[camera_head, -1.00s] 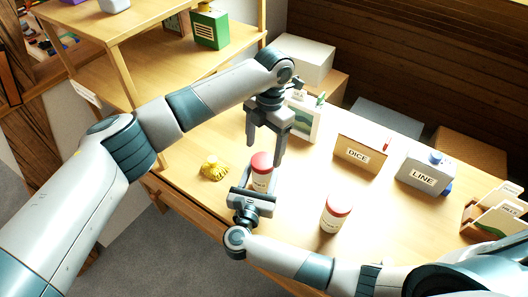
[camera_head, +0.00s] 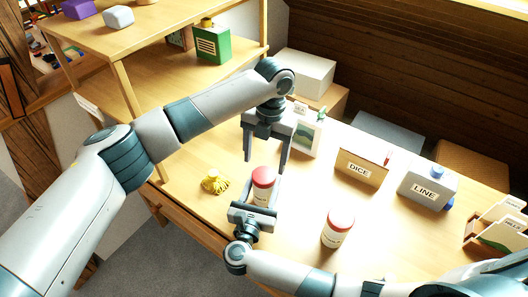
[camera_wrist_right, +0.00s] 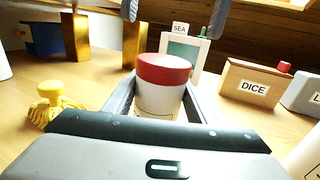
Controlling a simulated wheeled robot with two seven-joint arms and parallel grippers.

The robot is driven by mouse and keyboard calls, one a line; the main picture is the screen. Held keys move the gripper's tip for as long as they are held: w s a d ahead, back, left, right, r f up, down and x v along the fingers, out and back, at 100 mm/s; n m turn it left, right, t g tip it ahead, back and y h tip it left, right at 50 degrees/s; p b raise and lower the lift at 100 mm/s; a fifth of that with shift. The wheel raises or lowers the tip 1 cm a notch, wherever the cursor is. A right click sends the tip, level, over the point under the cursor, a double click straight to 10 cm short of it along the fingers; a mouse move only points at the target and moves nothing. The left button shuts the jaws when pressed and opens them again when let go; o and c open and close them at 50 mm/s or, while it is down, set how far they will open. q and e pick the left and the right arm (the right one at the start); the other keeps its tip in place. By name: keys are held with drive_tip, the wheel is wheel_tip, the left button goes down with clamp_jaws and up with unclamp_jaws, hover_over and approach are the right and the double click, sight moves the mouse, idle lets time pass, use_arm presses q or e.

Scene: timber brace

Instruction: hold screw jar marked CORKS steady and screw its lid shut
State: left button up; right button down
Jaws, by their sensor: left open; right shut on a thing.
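A white screw jar (camera_head: 262,196) with a red lid (camera_head: 264,176) stands upright on the table. My right gripper (camera_head: 262,192) is shut on the jar's body, one finger on each side. In the right wrist view the jar (camera_wrist_right: 160,99) and its red lid (camera_wrist_right: 164,69) sit between the fingers, and its label is mostly hidden, so I cannot read it. My left gripper (camera_head: 265,165) is open and points down above and just behind the lid, apart from it. A second white jar with a red lid (camera_head: 338,229) stands to the right; its label is too small to read.
A yellow tassel-like object (camera_head: 215,182) lies left of the held jar. A DICE box (camera_head: 360,168), a LINE box (camera_head: 427,188) and a picture card (camera_head: 306,138) stand behind. A wooden shelf (camera_head: 130,75) rises at left.

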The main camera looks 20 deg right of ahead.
use_arm(q)
drive_tip(key=n, duration=0.4)
drive_tip(key=shift+r+n, duration=0.2)
drive_tip(key=shift+n, duration=0.1)
drive_tip(key=n, duration=0.4)
drive_tip(key=shift+r, duration=0.15)
drive_tip(key=n, duration=0.4)
drive_tip(key=shift+a+r+n, duration=0.1)
drive_tip(key=shift+r+n, duration=0.05)
drive_tip(key=shift+n, duration=0.15)
drive_tip(key=n, duration=0.4)
drive_tip(key=shift+r, duration=0.15)
drive_tip(key=n, duration=0.4)
drive_tip(key=shift+r+n+h, duration=0.2)
drive_tip(key=shift+n+h, duration=0.1)
drive_tip(key=n, duration=0.4)
drive_tip(key=shift+r+t, duration=0.15)
drive_tip(key=shift+t, duration=0.15)
drive_tip(key=n, duration=0.4)
drive_tip(key=shift+s+a+r, duration=0.1)
drive_tip(key=shift+r, duration=0.05)
drive_tip(key=n, duration=0.4)
drive_tip(key=shift+r, duration=0.15)
